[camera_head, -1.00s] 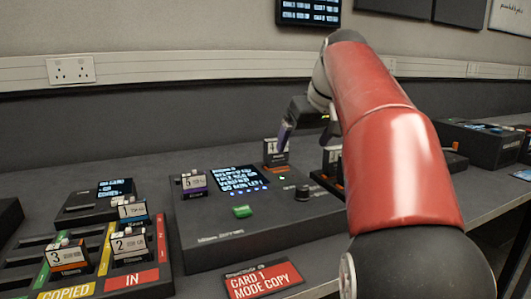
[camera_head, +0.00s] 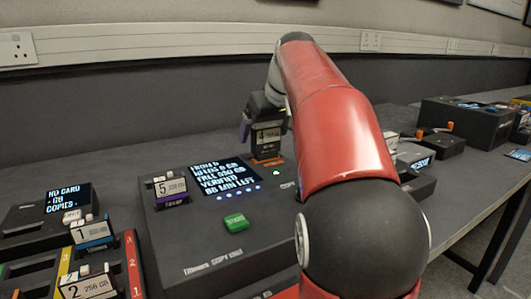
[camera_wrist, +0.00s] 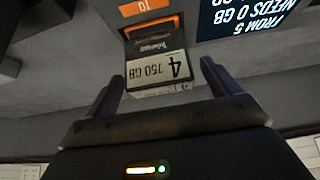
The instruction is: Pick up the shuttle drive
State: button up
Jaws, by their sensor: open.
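The drive labelled 4, 750 GB (camera_head: 266,140), stands upright in the orange TO slot at the back of the dark copy unit (camera_head: 205,262). I take it to be the shuttle drive; its small print is not readable. In the wrist view the drive (camera_wrist: 150,67) lies ahead of and between my two purple fingers, its label upside down. My gripper (camera_head: 252,125) is open, behind and just above the drive in the head view, and the arm hides part of it. I see a gap on both sides of the drive, and no clear contact.
A drive labelled 5, 256 GB (camera_head: 171,188) stands in the copy unit's left slot, beside its lit screen (camera_head: 226,177). A green button (camera_head: 236,220) is in front. Drives 1 (camera_head: 92,232) and 2 (camera_head: 88,285) sit in a rack at left. Other boxes (camera_head: 465,120) stand at right.

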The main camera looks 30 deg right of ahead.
jog(key=shift+x, duration=0.8)
jog(key=shift+c, duration=0.4)
jog(key=shift+r, duration=0.1)
jog(key=c, duration=1.2)
